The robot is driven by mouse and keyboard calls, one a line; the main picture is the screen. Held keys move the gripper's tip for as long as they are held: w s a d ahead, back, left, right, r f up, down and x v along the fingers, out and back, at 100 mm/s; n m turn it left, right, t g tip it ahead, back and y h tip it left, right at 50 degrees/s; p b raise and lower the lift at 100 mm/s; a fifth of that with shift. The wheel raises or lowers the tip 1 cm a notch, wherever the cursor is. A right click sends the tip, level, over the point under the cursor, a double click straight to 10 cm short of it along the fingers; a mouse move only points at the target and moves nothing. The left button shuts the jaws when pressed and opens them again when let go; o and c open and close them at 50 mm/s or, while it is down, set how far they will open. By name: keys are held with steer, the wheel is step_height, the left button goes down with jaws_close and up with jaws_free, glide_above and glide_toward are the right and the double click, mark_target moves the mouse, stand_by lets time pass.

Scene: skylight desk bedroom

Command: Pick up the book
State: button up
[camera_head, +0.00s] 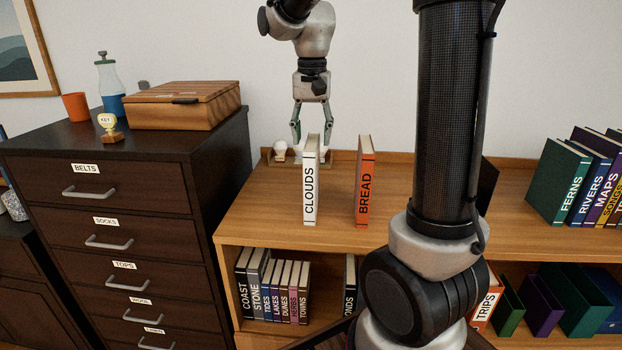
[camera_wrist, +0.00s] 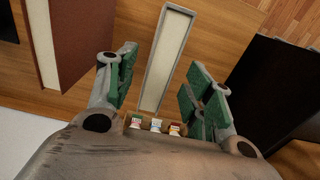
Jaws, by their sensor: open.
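The white book labelled CLOUDS (camera_head: 310,190) stands upright on the wooden shelf top (camera_head: 265,205). The orange book labelled BREAD (camera_head: 365,190) stands upright to its right, with a gap between them. My gripper (camera_head: 311,128) points down at the top of the CLOUDS book, its fingers open and spread to either side. In the wrist view, the top of the CLOUDS book (camera_wrist: 165,50), with pale page edges and a grey cover, lies between the open fingers (camera_wrist: 162,85). The BREAD book (camera_wrist: 85,40) is left of them there. I see no contact, and the exact height gap cannot be told.
A dark drawer cabinet (camera_head: 130,225) stands left, bearing a wooden box (camera_head: 185,105). A small wooden holder (camera_head: 268,158) with little items sits behind the CLOUDS book. More books, including FERNS (camera_head: 560,185), stand at the right. The shelf top left of CLOUDS is clear.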

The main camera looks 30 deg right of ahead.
steer(key=shift+f, duration=1.5)
jaws_close()
